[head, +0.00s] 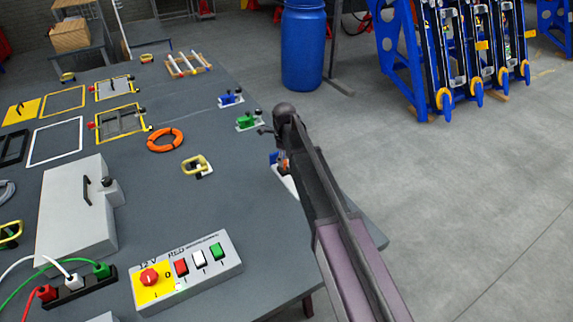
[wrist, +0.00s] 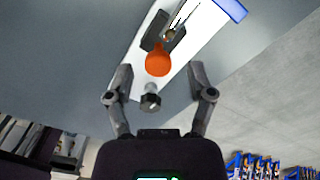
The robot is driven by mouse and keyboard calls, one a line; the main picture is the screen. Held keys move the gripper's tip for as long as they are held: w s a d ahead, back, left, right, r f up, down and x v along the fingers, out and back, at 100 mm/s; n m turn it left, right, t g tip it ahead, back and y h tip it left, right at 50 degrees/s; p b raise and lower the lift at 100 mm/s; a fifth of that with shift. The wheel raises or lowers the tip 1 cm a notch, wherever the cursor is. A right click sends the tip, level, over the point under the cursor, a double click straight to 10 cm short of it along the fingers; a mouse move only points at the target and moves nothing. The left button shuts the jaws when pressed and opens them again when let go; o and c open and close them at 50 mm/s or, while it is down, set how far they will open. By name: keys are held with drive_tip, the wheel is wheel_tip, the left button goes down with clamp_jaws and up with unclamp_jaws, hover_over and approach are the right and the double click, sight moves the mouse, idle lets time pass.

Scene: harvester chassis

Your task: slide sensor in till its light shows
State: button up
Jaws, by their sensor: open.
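My gripper (wrist: 160,69) is open in the wrist view, its two fingers spread apart over a white plate (wrist: 203,45) near the table edge. Between the fingers is a dark metallic bolt-like piece (wrist: 151,101), possibly the sensor; neither finger appears to touch it. Just beyond it lie a round orange part (wrist: 159,60) and a grey block (wrist: 164,32). A blue part (wrist: 232,9) stands at the plate's far end. I see no lit light on these parts. In the head view my arm covers most of this white plate (head: 287,180), and my fingers are largely hidden.
Green (head: 249,121) and blue (head: 231,98) clamp-like fixtures stand farther back along the table's right edge. A yellow-handled piece (head: 198,166), an orange ring (head: 165,140) and a switch box (head: 188,271) are to the left. Open floor lies to the right.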

drive_tip(key=shift+f+b, duration=0.3)
drive_tip(key=shift+f, duration=0.2)
